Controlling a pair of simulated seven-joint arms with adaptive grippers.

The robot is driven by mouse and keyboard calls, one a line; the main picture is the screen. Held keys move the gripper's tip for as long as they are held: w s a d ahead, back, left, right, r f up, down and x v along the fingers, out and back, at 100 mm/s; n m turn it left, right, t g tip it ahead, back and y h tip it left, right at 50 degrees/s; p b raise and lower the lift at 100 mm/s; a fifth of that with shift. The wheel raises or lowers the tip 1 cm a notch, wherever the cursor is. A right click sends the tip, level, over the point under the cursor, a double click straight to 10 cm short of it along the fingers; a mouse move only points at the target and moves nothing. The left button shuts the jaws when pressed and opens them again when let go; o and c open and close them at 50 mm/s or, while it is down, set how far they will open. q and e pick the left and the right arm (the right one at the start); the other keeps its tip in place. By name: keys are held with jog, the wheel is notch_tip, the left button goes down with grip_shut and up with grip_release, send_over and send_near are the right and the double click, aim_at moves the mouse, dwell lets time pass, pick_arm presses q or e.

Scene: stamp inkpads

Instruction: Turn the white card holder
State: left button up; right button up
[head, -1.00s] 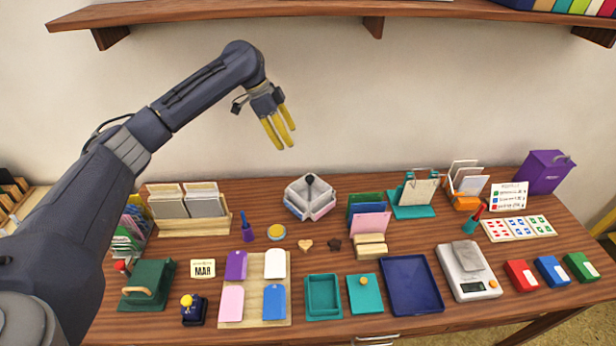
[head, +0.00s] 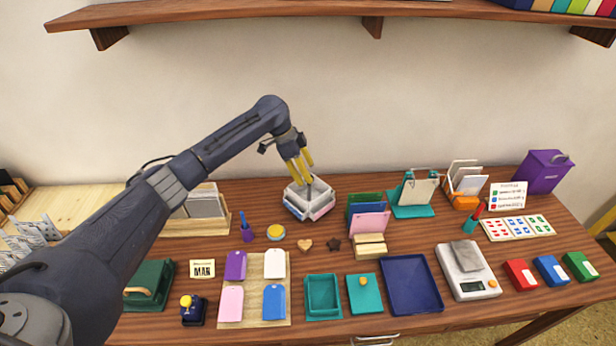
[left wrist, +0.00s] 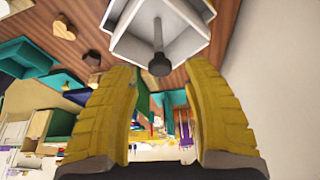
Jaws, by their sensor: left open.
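The white card holder (head: 296,202) stands toward the back middle of the table, with colored cards in its side pockets. In the left wrist view the white card holder (left wrist: 190,40) is at the top, with a dark round-ended knob (left wrist: 158,62) rising from its middle. My left gripper (head: 304,177) is just above the holder; its yellow fingers hide part of the knob in the head view. In the left wrist view the fingers of my left gripper (left wrist: 163,100) are apart with nothing between them, and the knob's tip lies beyond the gap. My right gripper is not in view.
A purple stamp (head: 247,233), a round yellow pad (head: 276,232) and wooden shapes (head: 305,244) stand in front of the holder. A card rack (head: 369,212) stands to its right. The wall behind is bare below the shelf (head: 290,10).

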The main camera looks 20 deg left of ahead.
aim_at(309, 190)
pick_arm(q)
jog(key=shift+x, duration=1.15)
grip_shut()
jog(key=shift+d, duration=0.15)
